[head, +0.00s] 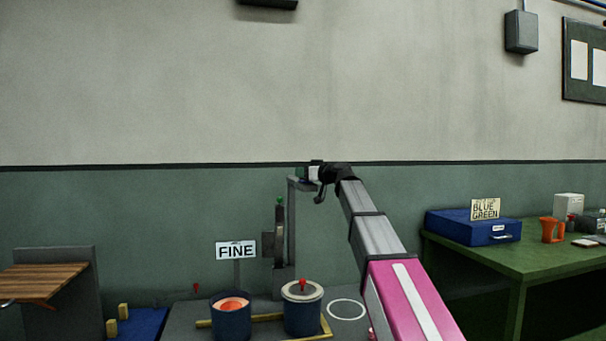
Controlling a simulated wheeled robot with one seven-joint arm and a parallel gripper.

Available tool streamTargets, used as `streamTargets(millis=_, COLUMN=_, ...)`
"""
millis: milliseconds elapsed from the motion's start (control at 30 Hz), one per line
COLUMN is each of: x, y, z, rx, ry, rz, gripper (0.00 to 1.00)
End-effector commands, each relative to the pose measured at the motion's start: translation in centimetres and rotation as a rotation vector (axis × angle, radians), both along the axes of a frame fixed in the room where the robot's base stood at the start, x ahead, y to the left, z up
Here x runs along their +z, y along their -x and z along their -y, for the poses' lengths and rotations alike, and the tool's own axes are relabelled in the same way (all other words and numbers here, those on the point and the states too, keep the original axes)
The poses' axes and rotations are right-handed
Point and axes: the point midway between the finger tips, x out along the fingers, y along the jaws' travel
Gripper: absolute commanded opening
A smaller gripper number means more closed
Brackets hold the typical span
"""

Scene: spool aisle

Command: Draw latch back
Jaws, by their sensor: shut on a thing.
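My gripper (307,173) is at the top of a slim grey post (291,225), reached by my arm from the lower right. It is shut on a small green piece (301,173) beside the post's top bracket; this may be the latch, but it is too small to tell. The jaws and wrist hide most of it. To its left, a dark upright part with a green knob (279,201) on top stands apart from my gripper. I cannot tell how far the latch is drawn.
Below stand an open blue pot (231,318) with orange contents and a lidded pot (303,312) with a red knob. A green table (440,242) at right holds a blue box (470,227) and an orange mug (551,230). A wooden shelf (40,283) is at left.

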Motion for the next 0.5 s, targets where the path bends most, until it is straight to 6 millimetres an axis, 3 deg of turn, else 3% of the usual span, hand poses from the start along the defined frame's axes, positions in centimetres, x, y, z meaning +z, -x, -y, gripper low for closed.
streamTargets(millis=167, x=-0.2, y=2.8, z=0.8, rx=0.000, ry=0.001, rz=-0.001, gripper=0.00)
streamTargets(millis=433, x=-0.1, y=2.9, z=0.8, rx=0.003, ry=0.001, rz=-0.002, gripper=0.00)
streamTargets(millis=467, x=-0.1, y=2.9, z=0.8, rx=0.003, ry=0.001, rz=-0.002, gripper=0.35)
streamTargets(millis=500, x=-0.1, y=2.9, z=0.8, rx=0.002, ry=0.002, rz=-0.001, gripper=0.48)
